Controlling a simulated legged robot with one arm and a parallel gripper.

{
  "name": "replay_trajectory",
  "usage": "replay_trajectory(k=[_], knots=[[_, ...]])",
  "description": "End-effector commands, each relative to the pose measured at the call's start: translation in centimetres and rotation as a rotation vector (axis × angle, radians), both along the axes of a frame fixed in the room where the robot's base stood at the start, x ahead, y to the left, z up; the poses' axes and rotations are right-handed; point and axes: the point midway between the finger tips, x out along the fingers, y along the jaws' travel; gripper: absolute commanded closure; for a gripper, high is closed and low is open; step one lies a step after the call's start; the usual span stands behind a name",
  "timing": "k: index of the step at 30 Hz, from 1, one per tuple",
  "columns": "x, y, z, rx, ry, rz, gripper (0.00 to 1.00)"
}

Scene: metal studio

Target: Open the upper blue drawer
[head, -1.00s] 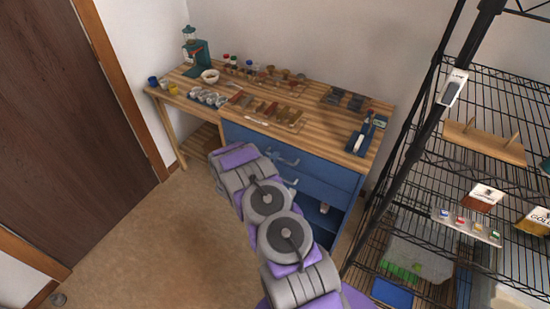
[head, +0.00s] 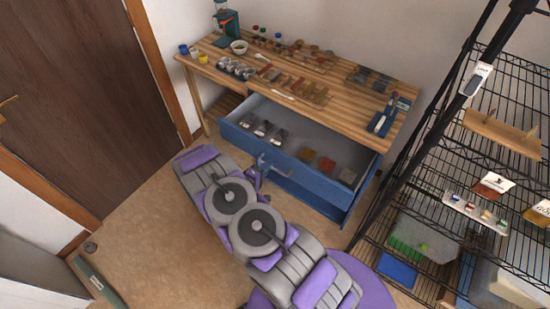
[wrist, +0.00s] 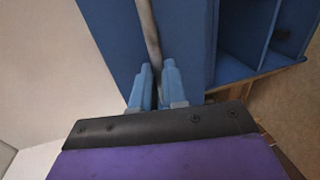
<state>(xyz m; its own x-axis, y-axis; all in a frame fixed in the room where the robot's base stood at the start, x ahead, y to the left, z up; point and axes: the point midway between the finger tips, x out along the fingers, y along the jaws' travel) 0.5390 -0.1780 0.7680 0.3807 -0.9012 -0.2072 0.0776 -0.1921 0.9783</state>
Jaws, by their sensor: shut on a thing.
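The upper blue drawer (head: 325,187) stands pulled out from under the wooden worktop, and its inside shows in the head view. Several dark and silver items lie at its left, and brown and grey blocks at its right. My gripper (wrist: 155,88) is shut on the drawer's metal handle (wrist: 148,30), with the light blue fingers on either side of the bar. In the head view the gripper is small and partly hidden by my arm, close to the handle (head: 272,166). The lower part of the cabinet is mostly hidden behind the open drawer.
The worktop (head: 335,104) holds cups, a bowl, jars, and several small blocks. A black wire shelf (head: 470,150) stands at the right. A brown door (head: 70,100) is at the left. Bare floor (head: 150,230) lies left of my arm.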

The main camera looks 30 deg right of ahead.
Motion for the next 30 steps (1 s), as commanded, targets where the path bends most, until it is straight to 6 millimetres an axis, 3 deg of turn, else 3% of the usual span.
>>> replay_trajectory(k=[6, 22, 23, 30], knots=[[-1.5, 2.5, -0.5, 0.003, 0.011, -0.007, 1.00], [-1.6, 3.1, -0.5, 0.007, 0.010, -0.006, 1.00], [-1.6, 3.2, -0.5, 0.006, 0.009, -0.006, 0.87], [-1.7, 3.2, -0.3, 0.003, 0.006, -0.006, 0.64]])
